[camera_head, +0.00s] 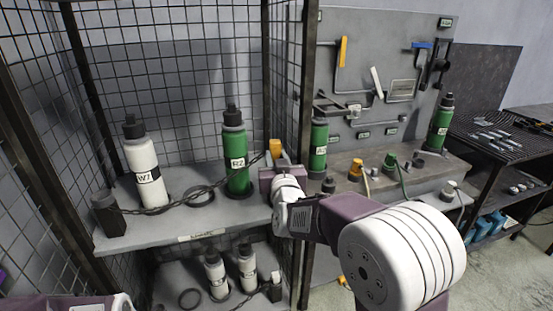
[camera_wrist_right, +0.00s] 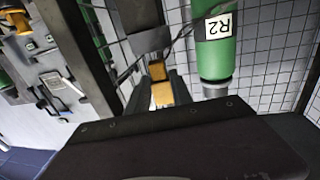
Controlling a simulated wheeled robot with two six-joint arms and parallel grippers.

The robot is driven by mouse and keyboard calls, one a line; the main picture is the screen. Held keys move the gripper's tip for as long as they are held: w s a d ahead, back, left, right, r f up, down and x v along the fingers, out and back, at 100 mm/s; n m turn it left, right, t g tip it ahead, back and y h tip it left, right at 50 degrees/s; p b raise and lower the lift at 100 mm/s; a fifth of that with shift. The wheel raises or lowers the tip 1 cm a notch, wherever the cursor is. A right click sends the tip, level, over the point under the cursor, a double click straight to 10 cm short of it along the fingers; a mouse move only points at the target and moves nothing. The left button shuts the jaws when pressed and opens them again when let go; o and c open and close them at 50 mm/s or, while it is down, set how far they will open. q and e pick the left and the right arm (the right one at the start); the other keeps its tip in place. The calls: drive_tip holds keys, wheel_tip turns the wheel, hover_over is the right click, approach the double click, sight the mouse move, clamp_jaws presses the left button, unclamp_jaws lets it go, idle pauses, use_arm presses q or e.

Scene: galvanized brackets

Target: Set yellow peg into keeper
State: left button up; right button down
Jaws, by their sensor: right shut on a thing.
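The yellow peg (camera_head: 275,147) shows just above my right gripper (camera_head: 279,167) in the head view. A chain (camera_head: 222,179) leads up to it from the left. In the right wrist view, my right gripper (camera_wrist_right: 164,92) is shut on a yellow piece (camera_wrist_right: 161,93) of the peg between its two fingers. I cannot tell whether peg and block touch. In the head view my gripper and arm hide this spot. My left gripper is not in view.
The green R2 bottle (camera_head: 236,158) stands close left of my right gripper, on the grey shelf (camera_head: 160,240). The white W7 bottle (camera_head: 145,172) and a dark block (camera_head: 108,214) stand further left. A dark cage post (camera_head: 307,110) rises just right of the gripper.

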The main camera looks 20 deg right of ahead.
drive_tip(key=shift+f, duration=0.1)
drive_tip(key=shift+f+b, duration=1.8)
drive_tip(key=shift+s+a+f+b, duration=0.1)
drive_tip(key=shift+f+b, duration=0.25)
drive_tip(key=shift+f, duration=0.25)
drive_tip(key=c, duration=1.1)
unclamp_jaws()
drive_tip(key=shift+o, duration=0.2)
drive_tip(key=s+a+r, duration=0.1)
drive_tip(key=s, duration=0.8)
drive_tip(key=shift+a+r+p, duration=0.15)
drive_tip(key=shift+p, duration=0.25)
